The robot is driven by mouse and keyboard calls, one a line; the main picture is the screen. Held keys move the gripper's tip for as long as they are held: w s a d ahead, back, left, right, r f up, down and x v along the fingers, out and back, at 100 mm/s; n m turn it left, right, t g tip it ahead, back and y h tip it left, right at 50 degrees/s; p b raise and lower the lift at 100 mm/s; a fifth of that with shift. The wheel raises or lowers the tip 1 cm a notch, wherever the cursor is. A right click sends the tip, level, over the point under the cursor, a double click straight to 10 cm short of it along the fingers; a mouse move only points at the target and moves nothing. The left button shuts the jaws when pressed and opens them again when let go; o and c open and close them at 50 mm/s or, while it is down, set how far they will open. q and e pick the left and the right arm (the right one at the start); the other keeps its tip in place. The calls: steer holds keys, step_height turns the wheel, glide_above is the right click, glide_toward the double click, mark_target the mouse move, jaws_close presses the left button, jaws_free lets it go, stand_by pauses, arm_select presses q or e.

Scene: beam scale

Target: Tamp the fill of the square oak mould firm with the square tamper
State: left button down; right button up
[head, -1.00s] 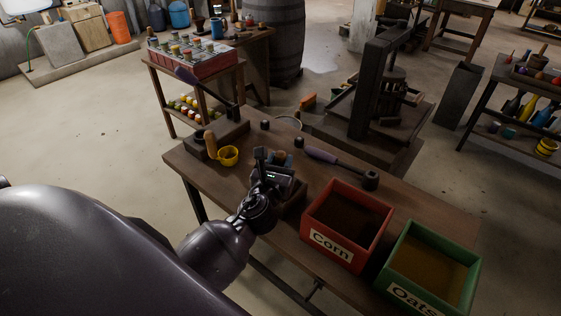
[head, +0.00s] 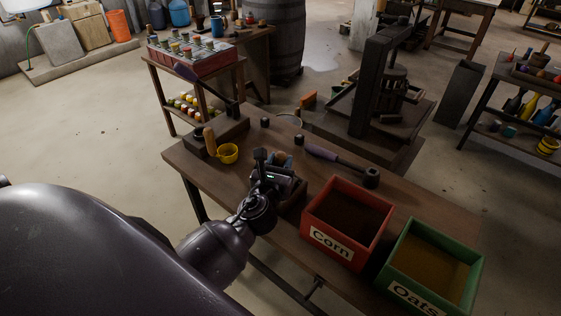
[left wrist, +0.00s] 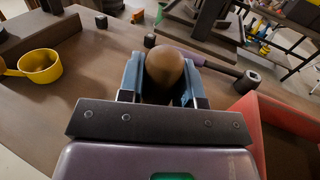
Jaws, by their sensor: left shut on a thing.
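The tamper's square foot is hidden. A dark brown wooden box edge (head: 293,206), apparently the oak mould, shows just below the gripper in the head view. Its fill is hidden, and I cannot tell whether the tamper touches it. My right gripper is not in view.
The red Corn box (head: 330,239) stands close to the right of my gripper, with the green Oats box (head: 415,291) beyond. A purple-handled tool (head: 330,156) lies behind. A yellow cup (head: 228,153) stands at the left. The table (head: 200,175) is bare between cup and gripper.

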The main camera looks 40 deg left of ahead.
arm_select(q)
steer(key=shift+f, duration=0.2)
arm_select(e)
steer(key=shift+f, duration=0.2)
arm_select(q)
steer(key=shift+f+b, duration=0.25)
steer(key=shift+b, duration=0.05)
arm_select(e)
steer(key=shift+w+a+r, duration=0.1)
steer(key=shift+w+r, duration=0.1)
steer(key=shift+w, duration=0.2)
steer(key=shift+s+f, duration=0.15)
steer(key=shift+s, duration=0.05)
arm_select(q)
steer(key=shift+r, duration=0.1)
steer(key=shift+r+p, duration=0.4)
steer(key=shift+p, duration=0.15)
steer(key=shift+r+p, duration=0.65)
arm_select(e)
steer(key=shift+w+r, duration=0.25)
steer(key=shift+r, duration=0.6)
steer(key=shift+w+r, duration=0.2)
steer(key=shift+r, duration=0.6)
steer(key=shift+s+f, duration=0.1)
